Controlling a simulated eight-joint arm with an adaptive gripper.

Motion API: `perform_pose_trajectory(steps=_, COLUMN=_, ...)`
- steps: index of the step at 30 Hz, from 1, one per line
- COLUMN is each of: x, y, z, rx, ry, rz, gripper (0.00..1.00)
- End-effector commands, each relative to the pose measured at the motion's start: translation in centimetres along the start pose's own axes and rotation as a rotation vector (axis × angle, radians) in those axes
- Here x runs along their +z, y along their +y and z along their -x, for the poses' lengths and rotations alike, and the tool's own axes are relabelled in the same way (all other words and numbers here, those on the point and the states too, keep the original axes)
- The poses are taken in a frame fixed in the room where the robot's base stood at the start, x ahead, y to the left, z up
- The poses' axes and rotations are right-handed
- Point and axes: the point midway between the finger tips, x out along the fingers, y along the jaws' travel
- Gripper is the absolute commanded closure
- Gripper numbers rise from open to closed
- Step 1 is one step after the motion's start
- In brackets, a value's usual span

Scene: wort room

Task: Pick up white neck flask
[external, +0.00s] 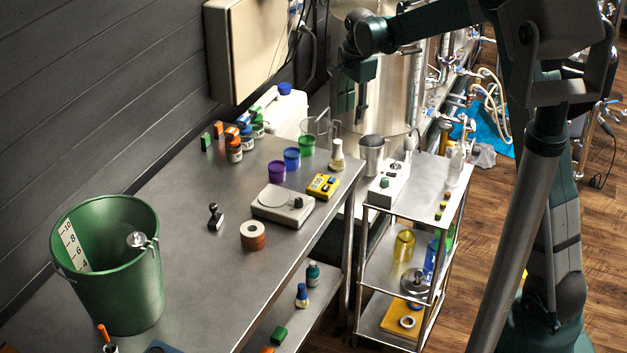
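The white neck flask (337,157) stands upright near the far right edge of the steel table. It has a pale narrow neck and a wider, cream-coloured lower body. My gripper (354,108) hangs above the flask and slightly to its right in the picture, pointing down in front of the steel tank. Its two dark fingers look apart, with nothing seen between them. The gripper is clear of the flask.
Purple, blue and green cups (291,158) stand left of the flask. A yellow meter (323,186) and a scale (283,206) lie in front. A metal jug (371,156) and a steel cart (455,172) are to the right. A green bucket (110,270) is at lower left.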

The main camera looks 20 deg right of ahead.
Motion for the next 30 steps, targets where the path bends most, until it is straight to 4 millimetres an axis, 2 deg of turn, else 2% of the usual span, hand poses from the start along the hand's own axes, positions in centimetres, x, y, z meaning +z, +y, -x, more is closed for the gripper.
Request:
perform_pose_trajectory(steps=9, x=0.5, y=-3.6, z=-5.0, rx=0.054, ry=-0.003, rz=-0.136, gripper=0.64)
perform_pose_trajectory(steps=15, x=0.8, y=-4.9, z=-7.5, rx=0.079, ry=-0.002, rz=-0.200, gripper=0.64)
perform_pose_trajectory(steps=21, x=1.0, y=-5.3, z=-8.6, rx=0.090, ry=-0.001, rz=-0.227, gripper=0.64)
perform_pose_trajectory(steps=30, x=1.0, y=-5.3, z=-8.6, rx=0.091, ry=-0.001, rz=-0.229, gripper=0.64)
